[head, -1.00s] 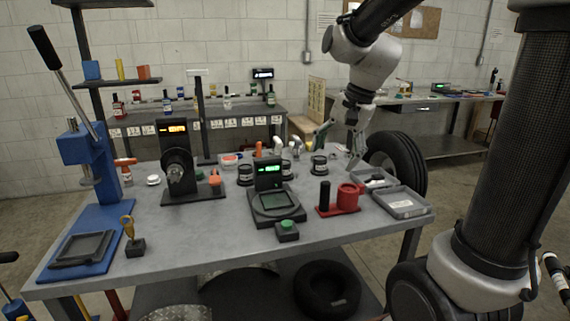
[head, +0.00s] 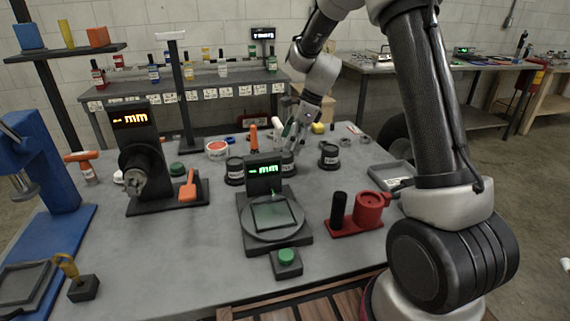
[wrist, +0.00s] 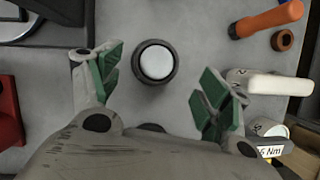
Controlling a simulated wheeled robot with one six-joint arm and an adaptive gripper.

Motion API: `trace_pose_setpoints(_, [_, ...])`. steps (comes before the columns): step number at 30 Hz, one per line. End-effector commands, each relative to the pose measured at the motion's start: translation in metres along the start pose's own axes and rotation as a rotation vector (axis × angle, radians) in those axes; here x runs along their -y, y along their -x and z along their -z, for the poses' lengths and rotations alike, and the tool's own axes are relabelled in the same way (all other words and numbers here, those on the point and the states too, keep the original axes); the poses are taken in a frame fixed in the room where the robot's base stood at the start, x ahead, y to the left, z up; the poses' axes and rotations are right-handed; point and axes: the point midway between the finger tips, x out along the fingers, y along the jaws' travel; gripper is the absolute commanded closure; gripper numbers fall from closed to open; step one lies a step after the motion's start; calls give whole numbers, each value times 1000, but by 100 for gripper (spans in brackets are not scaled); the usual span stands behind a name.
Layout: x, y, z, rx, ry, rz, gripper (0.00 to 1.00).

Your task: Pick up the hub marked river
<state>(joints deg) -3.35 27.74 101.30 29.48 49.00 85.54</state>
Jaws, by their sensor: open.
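Three dark hubs with white labels stand on the grey workbench in the head view: a left one (head: 235,171), a middle one (head: 286,166) and a right one (head: 329,156). Their lettering is too small to read, so I cannot tell which is marked river. My gripper (head: 293,136) is above the bench near the middle hub. In the wrist view my gripper (wrist: 154,92) is open with green pads. One dark round hub with a white top (wrist: 156,62) shows between and beyond the fingertips, not gripped. Its label is not visible from above.
A scale with a green display (head: 274,217) stands in front of the hubs, with a red holder (head: 368,208) to its right. An orange-handled tool (wrist: 268,18) and a white-handled tool (wrist: 269,84) lie right of the hub. Bare bench surrounds the hub.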

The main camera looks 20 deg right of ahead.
Motion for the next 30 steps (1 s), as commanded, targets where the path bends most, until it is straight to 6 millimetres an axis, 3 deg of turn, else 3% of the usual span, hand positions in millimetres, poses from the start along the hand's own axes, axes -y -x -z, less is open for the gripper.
trace_pose_setpoints(12, [-4,-53,1,-1,2,-1,22])
trace_pose_setpoints(19, [-3,-55,1,-1,3,1,24])
trace_pose_setpoints(30, [-3,-55,1,-1,3,1,92])
